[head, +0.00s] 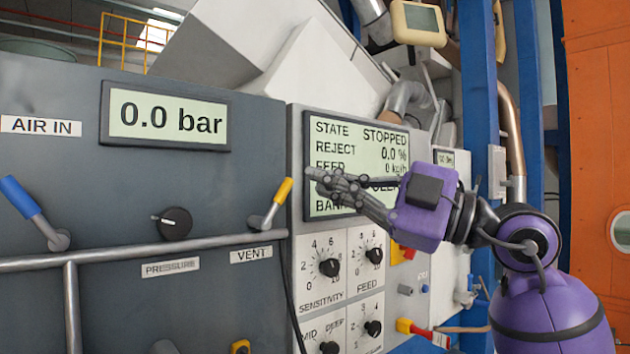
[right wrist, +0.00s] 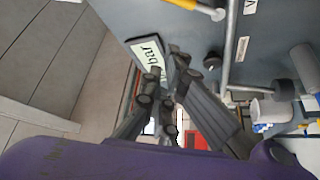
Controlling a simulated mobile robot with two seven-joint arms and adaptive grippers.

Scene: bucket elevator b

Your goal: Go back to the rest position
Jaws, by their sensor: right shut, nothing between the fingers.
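My right gripper (head: 320,180) is at the end of my purple right arm, which comes in from the right. It is shut and empty, with its fingers pointing left in front of the lower part of the status screen (head: 345,140). It covers some of the screen's lower lines. In the right wrist view the dark fingers of the right gripper (right wrist: 166,85) lie close together, with nothing held. My left gripper is in neither view.
The grey panel has a pressure display (head: 168,117) reading 0.0 bar, a blue-handled lever (head: 25,205), a black pressure knob (head: 173,223) and a yellow-handled vent lever (head: 277,205). A dial panel (head: 341,263) sits below the screen. A blue column (head: 478,90) stands behind my right arm.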

